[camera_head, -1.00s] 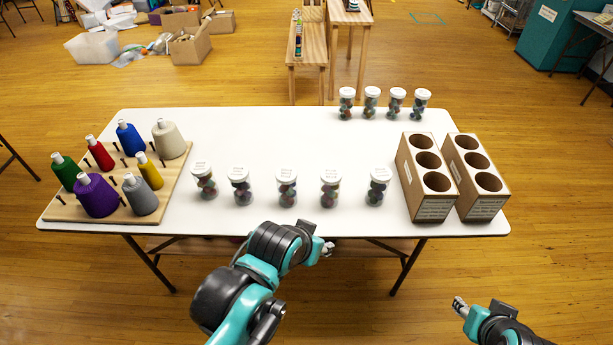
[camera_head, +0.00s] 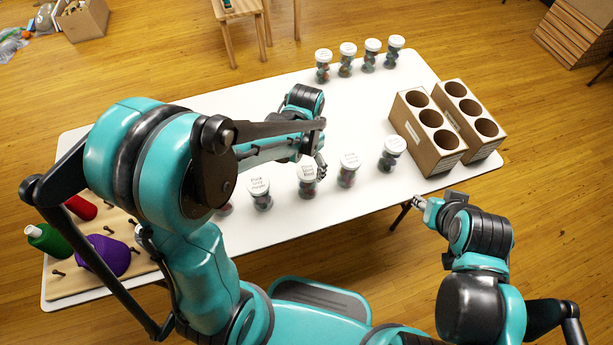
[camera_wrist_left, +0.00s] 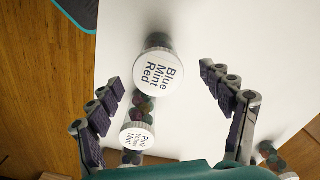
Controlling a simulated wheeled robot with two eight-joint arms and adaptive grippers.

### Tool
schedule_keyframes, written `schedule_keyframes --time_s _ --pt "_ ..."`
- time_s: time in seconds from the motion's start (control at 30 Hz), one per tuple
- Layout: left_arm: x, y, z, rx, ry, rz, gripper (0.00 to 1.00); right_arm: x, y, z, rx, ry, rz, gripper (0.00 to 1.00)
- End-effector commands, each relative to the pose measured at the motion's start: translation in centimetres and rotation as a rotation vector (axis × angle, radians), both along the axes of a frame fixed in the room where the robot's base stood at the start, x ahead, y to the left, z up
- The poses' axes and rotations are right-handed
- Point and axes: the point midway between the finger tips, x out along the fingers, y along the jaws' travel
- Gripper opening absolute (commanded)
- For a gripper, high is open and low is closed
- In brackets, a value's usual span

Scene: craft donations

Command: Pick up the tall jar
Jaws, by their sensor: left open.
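Several clear jars with white labelled lids and coloured balls stand in a front row on the white table. One front jar (camera_head: 307,182) is beside my left gripper (camera_head: 320,170), which is partly hidden by its own arm. In the left wrist view, a jar with lid text "Blue Mint Red" (camera_wrist_left: 158,72) stands between the open, empty fingers of my left gripper (camera_wrist_left: 160,80). A second jar, "Pink Yellow Mint" (camera_wrist_left: 137,137), is lower, near the left finger. I cannot tell which jar is the tallest. My right gripper (camera_head: 418,203) is off the table's front edge; its jaws are unclear.
Several more jars (camera_head: 347,60) stand along the table's back edge. Two cardboard holders with round holes (camera_head: 438,160) are at the right. A wooden board with thread cones (camera_head: 75,275) is at the left, partly behind my arm. The middle back of the white table (camera_head: 375,105) is clear.

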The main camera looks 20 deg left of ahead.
Motion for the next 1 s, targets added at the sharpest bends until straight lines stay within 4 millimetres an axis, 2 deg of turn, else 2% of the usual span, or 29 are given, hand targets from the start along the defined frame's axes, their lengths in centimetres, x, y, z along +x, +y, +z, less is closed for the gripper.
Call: schedule_keyframes --time_s 0.13,0.37,0.6,0.83,0.87,1.0 --pt "0.1 -0.1 -1.9 0.000 0.004 -0.004 0.80 0.0 0.0 -0.9 0.000 0.000 0.000 0.40" --pt "0.3 -0.1 -4.2 0.000 0.003 -0.003 0.80 0.0 0.0 -2.1 0.000 0.000 0.000 0.40" --pt "0.5 -0.2 -7.7 0.000 0.002 -0.002 0.80 0.0 0.0 -3.9 0.000 0.000 0.000 0.40" --pt "0.5 -0.2 -7.7 0.000 0.002 -0.002 0.80 0.0 0.0 -3.7 0.000 0.000 0.000 0.40" --pt "0.5 -0.2 -7.7 0.000 0.002 -0.002 0.75 0.0 0.0 -3.7 0.000 0.000 0.000 0.40" --pt "0.5 -0.2 -7.7 0.000 0.002 -0.002 0.38 0.0 0.0 -3.7 0.000 0.000 0.000 0.40"
